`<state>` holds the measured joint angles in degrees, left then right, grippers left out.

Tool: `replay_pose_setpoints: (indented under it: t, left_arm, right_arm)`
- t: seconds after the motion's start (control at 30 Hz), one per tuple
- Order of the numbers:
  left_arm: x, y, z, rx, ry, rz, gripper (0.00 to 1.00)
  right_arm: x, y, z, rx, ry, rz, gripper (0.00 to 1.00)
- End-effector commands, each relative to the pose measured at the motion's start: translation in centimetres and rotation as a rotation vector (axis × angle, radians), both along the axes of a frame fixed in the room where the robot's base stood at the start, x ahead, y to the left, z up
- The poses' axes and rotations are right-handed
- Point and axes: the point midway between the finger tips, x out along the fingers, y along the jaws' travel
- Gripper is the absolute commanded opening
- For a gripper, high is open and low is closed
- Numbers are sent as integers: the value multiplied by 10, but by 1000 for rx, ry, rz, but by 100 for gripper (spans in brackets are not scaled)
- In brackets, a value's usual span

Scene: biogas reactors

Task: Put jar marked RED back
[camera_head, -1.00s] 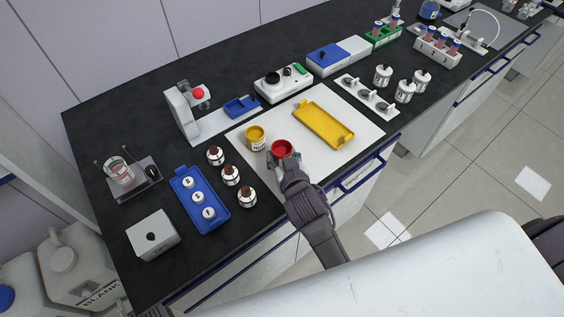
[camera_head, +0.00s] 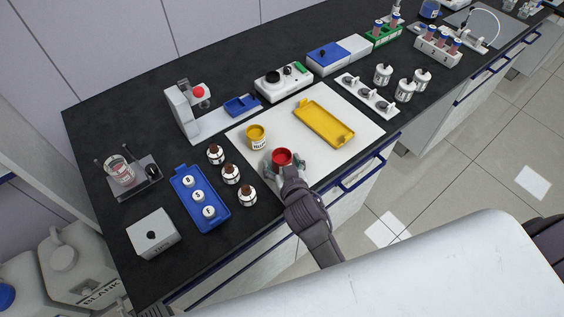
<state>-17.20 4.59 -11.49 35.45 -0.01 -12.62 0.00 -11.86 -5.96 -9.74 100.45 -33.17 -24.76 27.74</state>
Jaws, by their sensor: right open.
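The red jar (camera_head: 282,157) stands on the white mat (camera_head: 355,115) near its front left part, its top showing open. My right gripper (camera_head: 285,167) reaches in from the front edge and is open, its fingers spread on either side of the jar; they hide the jar's lower part, and I cannot tell whether they touch it. The yellow jar (camera_head: 257,138) stands on the mat behind and left of the red one. A yellow tray (camera_head: 325,122) lies empty on the mat to the right. My left gripper is not in view.
Several brown-capped bottles (camera_head: 231,175) stand left of the mat, beside a blue tray (camera_head: 183,184) holding white-lidded jars. A hotplate device (camera_head: 283,83) and a blue-topped box (camera_head: 330,55) stand behind. The mat between the red jar and yellow tray is clear.

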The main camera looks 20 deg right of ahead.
Motion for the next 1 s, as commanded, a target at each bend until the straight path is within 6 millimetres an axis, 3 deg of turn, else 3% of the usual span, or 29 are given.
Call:
replay_pose_setpoints:
  t: [0.17,0.7,1.0]
  left_arm:
    - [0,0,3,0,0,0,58]
    - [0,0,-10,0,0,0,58]
    - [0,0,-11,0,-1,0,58]
  right_arm:
    - [-1,0,5,-1,0,0,76]
    - [-94,4,40,1,1,-1,76]
    - [-111,5,49,-1,0,-1,76]
